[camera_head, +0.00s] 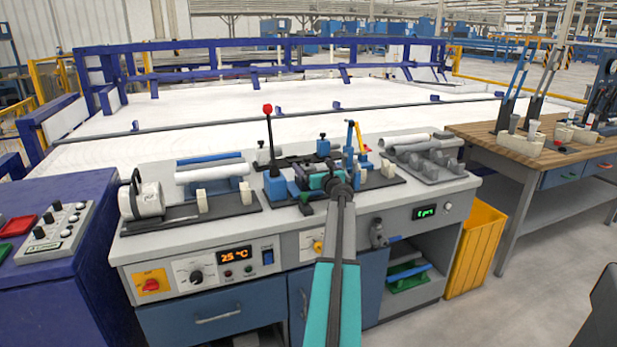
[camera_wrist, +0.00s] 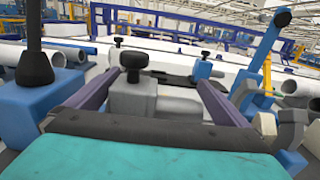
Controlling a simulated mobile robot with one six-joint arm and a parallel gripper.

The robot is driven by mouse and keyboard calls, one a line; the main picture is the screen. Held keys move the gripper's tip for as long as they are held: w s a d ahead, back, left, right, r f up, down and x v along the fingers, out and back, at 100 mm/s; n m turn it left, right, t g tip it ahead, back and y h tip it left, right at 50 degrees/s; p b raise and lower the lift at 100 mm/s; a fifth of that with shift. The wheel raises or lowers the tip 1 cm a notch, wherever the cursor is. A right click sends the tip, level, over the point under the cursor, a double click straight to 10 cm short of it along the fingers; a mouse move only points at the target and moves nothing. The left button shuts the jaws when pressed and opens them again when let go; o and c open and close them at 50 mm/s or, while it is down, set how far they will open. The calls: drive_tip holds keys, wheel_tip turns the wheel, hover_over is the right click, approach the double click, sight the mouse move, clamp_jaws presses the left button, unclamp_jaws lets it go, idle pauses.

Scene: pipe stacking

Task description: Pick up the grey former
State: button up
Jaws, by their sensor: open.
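My gripper (camera_wrist: 152,100) is open over the middle of the workbench, its two purple fingers pointing away from the wrist camera. In the wrist view a grey block with a black knob (camera_wrist: 138,98) shows in the gap between the fingers, with no clear contact. Its lower part is hidden by my gripper's teal body. In the head view my gripper (camera_head: 325,182) hides most of that spot. Several grey upright pieces (camera_head: 438,158) stand on a grey tray at the bench's right end. The frames do not settle which grey piece is the former.
A blue block with a tall black lever (camera_head: 275,186) stands left of my gripper, and a blue-yellow lever (camera_head: 352,140) stands right. Behind are a knobbed grey block (camera_head: 264,155) and a knobbed blue block (camera_head: 323,147). White pipes (camera_head: 213,172) lie left. A yellow bin (camera_head: 475,248) stands right.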

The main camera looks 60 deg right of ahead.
drive_tip(key=shift+x, duration=0.9)
drive_tip(key=shift+r, duration=0.1)
drive_tip(key=c, duration=1.3)
drive_tip(key=shift+r+p, duration=0.95)
drive_tip(key=shift+r, duration=4.05)
